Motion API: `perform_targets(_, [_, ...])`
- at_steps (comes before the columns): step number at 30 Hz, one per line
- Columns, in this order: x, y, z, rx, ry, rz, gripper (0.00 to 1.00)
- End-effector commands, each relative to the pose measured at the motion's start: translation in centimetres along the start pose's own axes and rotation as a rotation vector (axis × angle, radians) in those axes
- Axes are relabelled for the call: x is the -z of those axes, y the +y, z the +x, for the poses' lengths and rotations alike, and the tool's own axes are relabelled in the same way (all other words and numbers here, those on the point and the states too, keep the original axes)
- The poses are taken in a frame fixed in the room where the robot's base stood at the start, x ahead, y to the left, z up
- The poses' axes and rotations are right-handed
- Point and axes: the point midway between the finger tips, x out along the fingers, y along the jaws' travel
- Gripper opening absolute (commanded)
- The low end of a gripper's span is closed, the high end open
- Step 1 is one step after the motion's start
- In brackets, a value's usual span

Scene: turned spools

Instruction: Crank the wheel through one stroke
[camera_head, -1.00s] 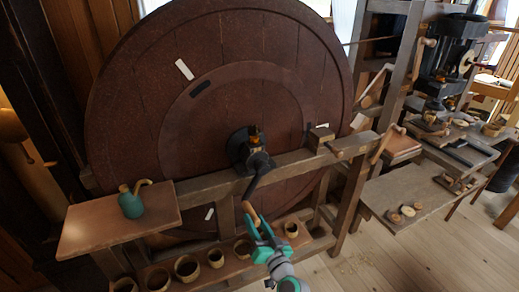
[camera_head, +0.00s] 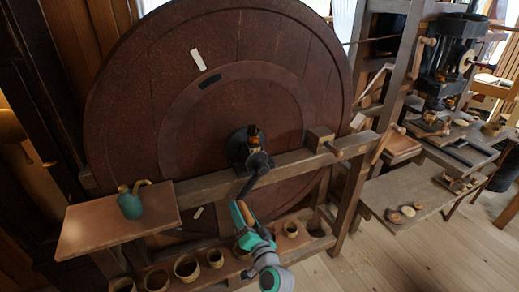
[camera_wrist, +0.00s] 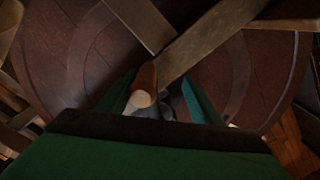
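The large dark red-brown wheel (camera_head: 175,110) stands upright in a wooden frame, with a black hub (camera_head: 247,148) at its centre. A black crank arm (camera_head: 248,186) reaches down from the hub to a brown wooden handle (camera_head: 246,213). My gripper (camera_head: 248,217) is at the handle, below the frame's crossbar. In the wrist view the handle (camera_wrist: 146,80) lies between the two teal fingers, close to the left one. A gap shows between handle and right finger, so the gripper (camera_wrist: 160,85) looks open around it. The handle's far end is partly hidden.
The wooden crossbar (camera_head: 205,188) runs just above my gripper. A side shelf (camera_head: 90,228) holds a teal oil can (camera_head: 131,203). Several small cups stand on a low ledge (camera_head: 228,267) beneath. A workbench (camera_head: 385,192) with small items is at right; floor is free before it.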

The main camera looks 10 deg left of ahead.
Motion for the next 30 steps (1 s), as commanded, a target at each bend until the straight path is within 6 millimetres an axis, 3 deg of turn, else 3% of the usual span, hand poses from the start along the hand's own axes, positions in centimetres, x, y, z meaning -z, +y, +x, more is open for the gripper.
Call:
perform_targets(1, [-0.8,-2.0,0.4,0.027,-0.017,0.027,0.34])
perform_targets(3, [-0.8,-2.6,0.4,0.027,-0.017,0.067,0.34])
perform_targets(30, [2.1,-9.1,0.2,0.013,-0.011,0.575,0.34])
